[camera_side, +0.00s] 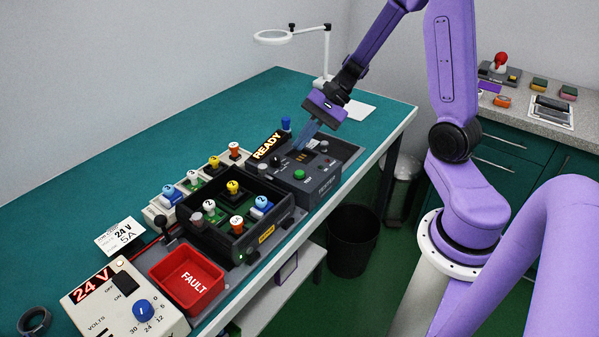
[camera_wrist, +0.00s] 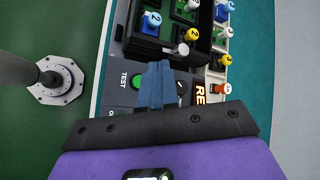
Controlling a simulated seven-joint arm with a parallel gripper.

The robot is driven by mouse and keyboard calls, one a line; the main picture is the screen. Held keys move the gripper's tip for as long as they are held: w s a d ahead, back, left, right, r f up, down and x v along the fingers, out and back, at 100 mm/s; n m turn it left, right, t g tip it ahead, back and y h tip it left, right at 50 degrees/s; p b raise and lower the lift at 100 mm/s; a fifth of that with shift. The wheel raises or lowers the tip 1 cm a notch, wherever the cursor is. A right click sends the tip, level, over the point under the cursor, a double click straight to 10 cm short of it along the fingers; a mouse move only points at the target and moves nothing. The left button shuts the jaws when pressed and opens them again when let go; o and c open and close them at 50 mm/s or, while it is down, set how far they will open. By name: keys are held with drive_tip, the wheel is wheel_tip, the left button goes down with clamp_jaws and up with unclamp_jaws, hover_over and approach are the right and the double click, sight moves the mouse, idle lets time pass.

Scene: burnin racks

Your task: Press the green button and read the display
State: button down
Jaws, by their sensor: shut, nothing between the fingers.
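The dark grey tester box (camera_side: 318,186) stands at the far end of the row of gear on the teal bench. Its green button (camera_side: 299,174) is on top near the front edge. The button also shows in the wrist view (camera_wrist: 135,82), beside the word TEST and close by the blue fingers. A black display (camera_side: 268,145) at the back of the box reads READY in lit letters; the wrist view shows only part of it (camera_wrist: 200,93). My gripper (camera_side: 298,149) is shut and empty, pointing down over the box, behind the button. Fingertip contact cannot be told.
A black rack (camera_side: 263,236) with numbered knobs stands left of the tester. Beyond are a red FAULT bin (camera_side: 188,281) and a 24 V supply (camera_side: 127,301). A magnifier lamp (camera_side: 325,50) is at the back.

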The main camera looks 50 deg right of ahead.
sight(303, 171)
drive_tip(key=shift+f, duration=2.6)
drive_tip(key=shift+f, duration=0.4)
drive_tip(key=shift+f, duration=0.4)
idle(0.7)
drive_tip(key=shift+r, duration=0.85)
drive_tip(key=shift+r, duration=2.5)
